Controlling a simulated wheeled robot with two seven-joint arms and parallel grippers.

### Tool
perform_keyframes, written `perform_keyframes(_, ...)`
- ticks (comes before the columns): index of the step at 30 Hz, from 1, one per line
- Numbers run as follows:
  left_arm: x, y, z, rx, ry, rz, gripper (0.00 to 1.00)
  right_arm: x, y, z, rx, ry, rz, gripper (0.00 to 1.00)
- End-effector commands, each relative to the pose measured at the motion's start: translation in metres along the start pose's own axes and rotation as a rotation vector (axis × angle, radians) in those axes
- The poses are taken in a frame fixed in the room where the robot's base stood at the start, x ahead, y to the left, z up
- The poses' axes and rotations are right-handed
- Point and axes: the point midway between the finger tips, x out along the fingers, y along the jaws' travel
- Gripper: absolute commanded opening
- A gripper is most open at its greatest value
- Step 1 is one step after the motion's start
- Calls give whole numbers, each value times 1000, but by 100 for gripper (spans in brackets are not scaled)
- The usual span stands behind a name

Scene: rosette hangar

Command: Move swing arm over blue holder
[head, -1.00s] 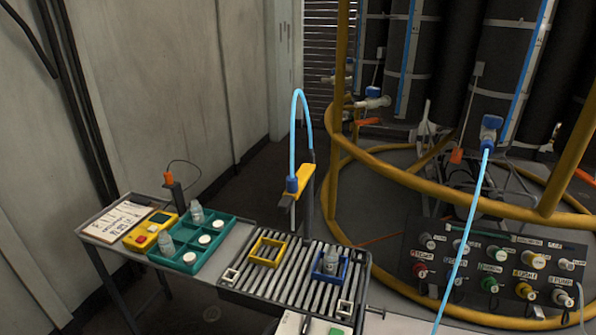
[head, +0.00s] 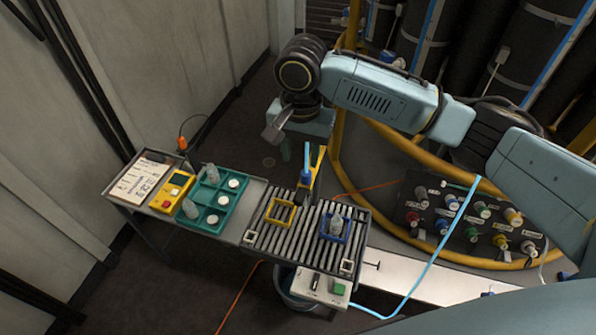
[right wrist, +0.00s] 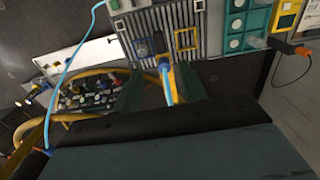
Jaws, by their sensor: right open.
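The swing arm (head: 318,166) is yellow with a blue fitting and light-blue hose. It stands at the back edge of the roller table, its nozzle end between the yellow and blue holders in the head view. The blue holder (head: 334,240) sits on the rollers at right with a small clear bottle (head: 336,224) in it; it also shows in the right wrist view (right wrist: 138,47). My right gripper (head: 304,148) is open above and behind the table, partly hiding the swing arm. In the right wrist view the swing arm (right wrist: 172,73) appears between its fingers; contact cannot be told. My left gripper is out of view.
A yellow holder (head: 270,219) sits left on the rollers. A teal tray (head: 226,206) with bottles and white caps, a yellow meter (head: 172,190) and a clipboard stand further left. A connector panel (head: 470,222) and yellow tube frame are at right.

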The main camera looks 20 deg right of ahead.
Motion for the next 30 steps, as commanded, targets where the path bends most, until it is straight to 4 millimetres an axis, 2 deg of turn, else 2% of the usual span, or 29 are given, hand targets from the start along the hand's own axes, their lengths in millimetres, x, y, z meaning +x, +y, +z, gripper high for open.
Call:
perform_keyframes(2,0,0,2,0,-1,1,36,2,1,-1,11,0,6,42)
perform_keyframes(5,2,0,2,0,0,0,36,16,1,-1,11,-1,8,42)
perform_keyframes(15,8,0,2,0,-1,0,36,87,1,-1,9,1,5,42)
perform_keyframes(21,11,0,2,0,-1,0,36,118,1,-1,8,1,4,42)
perform_keyframes(25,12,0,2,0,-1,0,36,128,1,-1,8,2,3,42)
perform_keyframes(30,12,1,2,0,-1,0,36,132,1,-1,7,3,2,42)
